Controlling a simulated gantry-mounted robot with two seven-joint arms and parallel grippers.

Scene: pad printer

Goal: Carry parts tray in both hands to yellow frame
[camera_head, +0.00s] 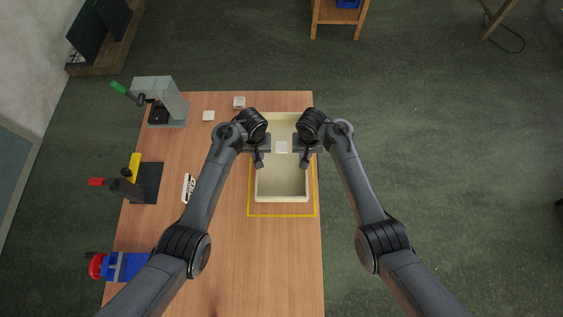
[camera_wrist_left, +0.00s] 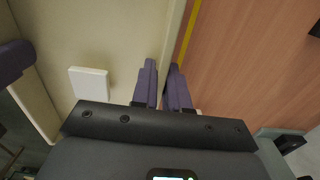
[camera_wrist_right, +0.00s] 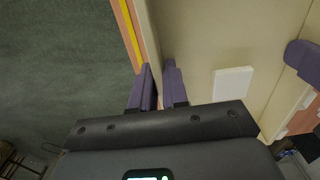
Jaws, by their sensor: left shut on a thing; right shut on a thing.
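The cream parts tray (camera_head: 282,198) is a long open box in the middle of the head view. A white square part (camera_head: 281,147) lies in it. My left gripper (camera_head: 259,158) is shut on the tray's left wall, and my right gripper (camera_head: 306,158) is shut on its right wall. Both wrist views show the fingers on either side of the thin wall. The yellow frame (camera_head: 281,216) is an outline on the table. Its lines show left, right and near of the tray; its far side is hidden. I cannot tell whether the tray touches the table.
On the wooden table (camera_head: 220,260), a grey press (camera_head: 160,100), a red-handled device (camera_head: 125,185) and a blue device (camera_head: 122,266) stand along the left. Two pale square pieces (camera_head: 208,116) and a white marked strip (camera_head: 189,188) lie left of the tray. The near table is clear.

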